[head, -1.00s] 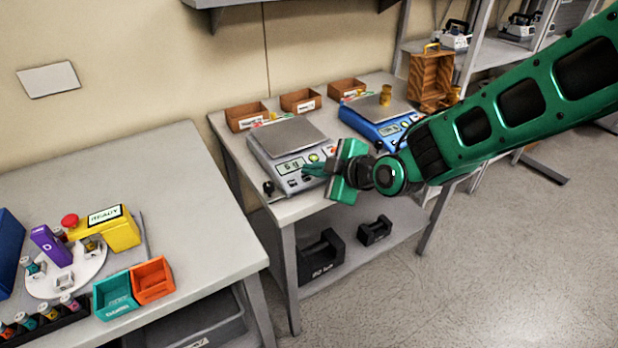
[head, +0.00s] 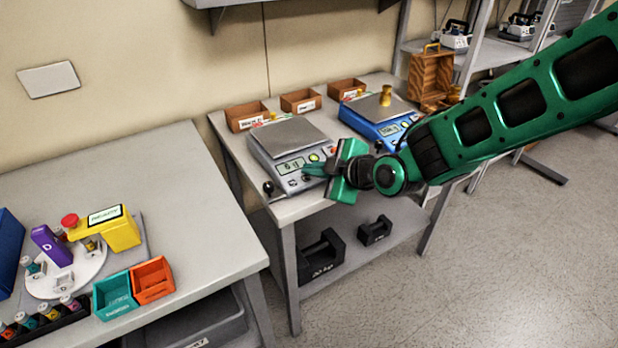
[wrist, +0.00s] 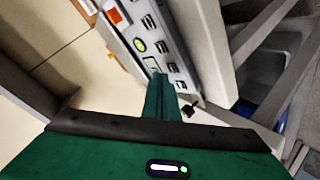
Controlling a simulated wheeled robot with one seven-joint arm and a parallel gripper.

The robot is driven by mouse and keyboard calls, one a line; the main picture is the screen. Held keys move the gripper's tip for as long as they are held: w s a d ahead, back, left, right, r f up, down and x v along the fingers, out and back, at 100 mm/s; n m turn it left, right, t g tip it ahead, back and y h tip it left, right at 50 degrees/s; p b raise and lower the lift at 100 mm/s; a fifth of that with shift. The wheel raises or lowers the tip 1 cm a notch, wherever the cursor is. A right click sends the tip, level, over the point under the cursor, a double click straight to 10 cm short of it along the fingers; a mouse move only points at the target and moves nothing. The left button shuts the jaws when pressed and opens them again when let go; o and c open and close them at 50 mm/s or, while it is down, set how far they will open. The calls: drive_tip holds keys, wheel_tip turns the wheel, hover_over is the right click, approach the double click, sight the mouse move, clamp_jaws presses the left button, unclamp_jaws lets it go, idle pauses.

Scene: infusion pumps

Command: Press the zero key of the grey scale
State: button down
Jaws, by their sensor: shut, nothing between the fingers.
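The grey scale (head: 290,144) stands on the bench with an empty metal pan. Its lit display (head: 291,166) and keys face front, and its digits are too small to read surely. My gripper (head: 308,171) is shut and empty, its fingertips at the right part of the scale's front panel. In the wrist view, my shut fingers (wrist: 160,88) reach toward the key panel (wrist: 160,50), which has a round green key (wrist: 139,45) and several dark keys. I cannot tell whether the fingertips touch a key, nor which key is the zero key.
A blue scale (head: 384,122) with a brass weight (head: 386,95) on its pan stands right of the grey scale. Several wooden boxes (head: 300,102) line the bench's back. Black weights (head: 321,254) lie on the shelf below. A left table (head: 185,190) holds coloured bins and vials.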

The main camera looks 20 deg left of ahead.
drive_tip(key=shift+w+a+f, duration=0.1)
drive_tip(key=shift+a+f, duration=0.05)
drive_tip(key=shift+f, duration=0.55)
idle(1.3)
drive_tip(key=shift+r, duration=0.75)
drive_tip(key=shift+s+d+r, duration=0.2)
drive_tip(key=shift+r, duration=0.6)
drive_tip(key=shift+s+d+r, duration=0.15)
drive_tip(key=shift+d+r, duration=0.1)
drive_tip(key=shift+r, duration=0.55)
drive_tip(key=shift+s+d+r, duration=0.2)
drive_tip(key=shift+r, duration=0.6)
